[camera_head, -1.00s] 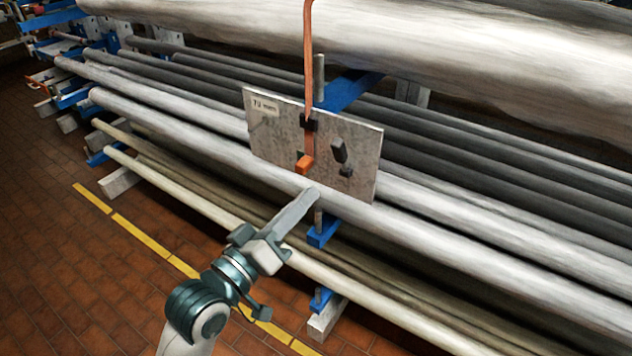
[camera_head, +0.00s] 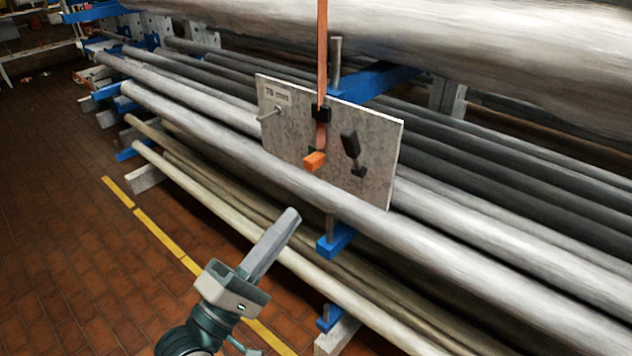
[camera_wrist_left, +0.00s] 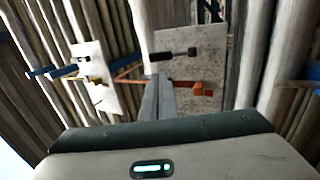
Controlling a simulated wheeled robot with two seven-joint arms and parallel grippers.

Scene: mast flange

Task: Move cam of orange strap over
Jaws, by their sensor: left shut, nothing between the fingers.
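The orange strap (camera_head: 322,60) hangs down over the upper mast to a grey plate (camera_head: 283,147) marked with a size label. A black buckle sits on the strap, and the orange cam (camera_head: 315,160) is below it on the plate. A black lever (camera_head: 351,143) is to its right. My left gripper (camera_head: 291,215) is shut and empty, in front of and below the plate, apart from the cam. In the left wrist view the shut fingers (camera_wrist_left: 157,84) point toward the plate (camera_wrist_left: 190,68), with the orange cam (camera_wrist_left: 208,90) just right of them. My right gripper is not in view.
Long grey masts (camera_head: 450,215) lie on a rack with blue arms (camera_head: 336,240) behind and below the plate. A second pale plate (camera_wrist_left: 92,75) shows at left in the wrist view. The brick floor (camera_head: 80,270) with a yellow line (camera_head: 158,232) is clear.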

